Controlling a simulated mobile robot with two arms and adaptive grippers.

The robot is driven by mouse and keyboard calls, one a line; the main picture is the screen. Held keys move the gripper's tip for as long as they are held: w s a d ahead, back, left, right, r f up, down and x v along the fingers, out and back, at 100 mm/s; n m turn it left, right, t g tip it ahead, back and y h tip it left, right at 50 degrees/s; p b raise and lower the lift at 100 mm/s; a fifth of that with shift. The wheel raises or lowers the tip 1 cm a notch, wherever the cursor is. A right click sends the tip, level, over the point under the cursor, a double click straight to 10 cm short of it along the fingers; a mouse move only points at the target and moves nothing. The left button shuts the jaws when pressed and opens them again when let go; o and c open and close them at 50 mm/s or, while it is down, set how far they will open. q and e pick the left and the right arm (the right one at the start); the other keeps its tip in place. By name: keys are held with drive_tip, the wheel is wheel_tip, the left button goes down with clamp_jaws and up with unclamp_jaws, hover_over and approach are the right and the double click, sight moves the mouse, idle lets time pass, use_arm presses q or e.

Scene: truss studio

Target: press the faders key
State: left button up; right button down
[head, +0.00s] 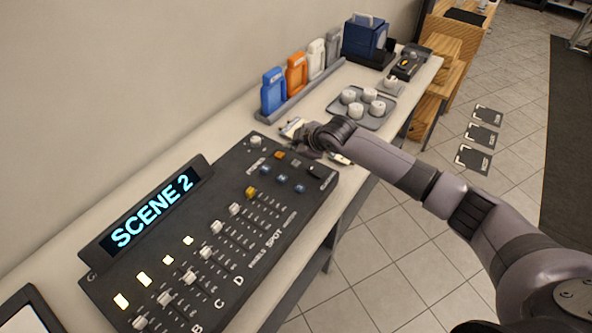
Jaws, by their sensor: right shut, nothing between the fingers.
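The lighting console (215,245) is a dark sloped desk on the white bench. It carries several white fader caps, lit yellow keys, an amber key (251,192), blue keys (283,179) and an orange key (280,155). Its small labels are too fine to read surely, so I cannot tell which key is the faders key. My right gripper (304,146) is shut and empty over the console's far end, close to the orange key; I cannot tell whether it touches anything. My wrist hides part of the bench behind it. My left gripper is out of view.
A display (150,212) reading SCENE 2 stands along the console's back. Beyond my gripper are a grey tray (374,121) with several white rolls and a rack with blue (273,92) and orange (296,75) holders.

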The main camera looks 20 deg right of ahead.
sight(294, 164)
wheel_tip(294, 164, down, 3)
drive_tip(key=shift+b, duration=0.45)
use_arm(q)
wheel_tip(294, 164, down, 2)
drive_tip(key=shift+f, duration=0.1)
use_arm(e)
drive_tip(key=shift+f, duration=0.2)
idle(0.7)
drive_tip(key=shift+f, duration=0.3)
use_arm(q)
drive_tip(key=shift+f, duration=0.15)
use_arm(e)
drive_tip(key=shift+f, duration=0.45)
idle(0.4)
drive_tip(key=shift+r, duration=0.1)
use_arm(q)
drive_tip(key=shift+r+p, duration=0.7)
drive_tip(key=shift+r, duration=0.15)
use_arm(e)
drive_tip(key=shift+r, duration=0.75)
